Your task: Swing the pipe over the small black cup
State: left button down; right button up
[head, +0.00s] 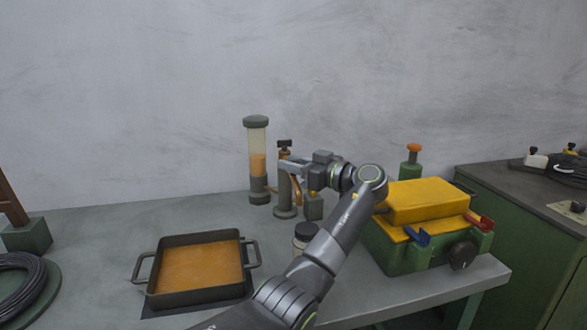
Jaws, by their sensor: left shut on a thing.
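A grey-green post (284,196) stands on the bench, with a copper-coloured pipe (284,155) at its top under a small black piece. My left gripper (287,168) reaches in from the right at the top of the post and is shut on the pipe; its fingers hide part of it. A small round cup (305,229) with a black top and paler side stands in front of the post, partly behind my left forearm. A small dark green block (314,208) stands right of the post. My right gripper is out of view.
A clear cylinder with orange contents (258,165) stands just left of the post. A dark pan (158,295) of orange liquid sits at the front. A green machine with a yellow top (428,202) and a green bottle (411,168) stand right. The back left bench is clear.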

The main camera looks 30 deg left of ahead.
pick_arm(q)
jog(key=shift+r, duration=0.1)
jog(key=c, duration=1.2)
grip_release()
jog(key=shift+o, duration=0.2)
jog(key=s+d+b, duration=0.1)
jog(key=d+b, duration=0.1)
jog(key=d, duration=1)
jog(key=shift+s, duration=0.25)
jog(key=shift+a, duration=0.1)
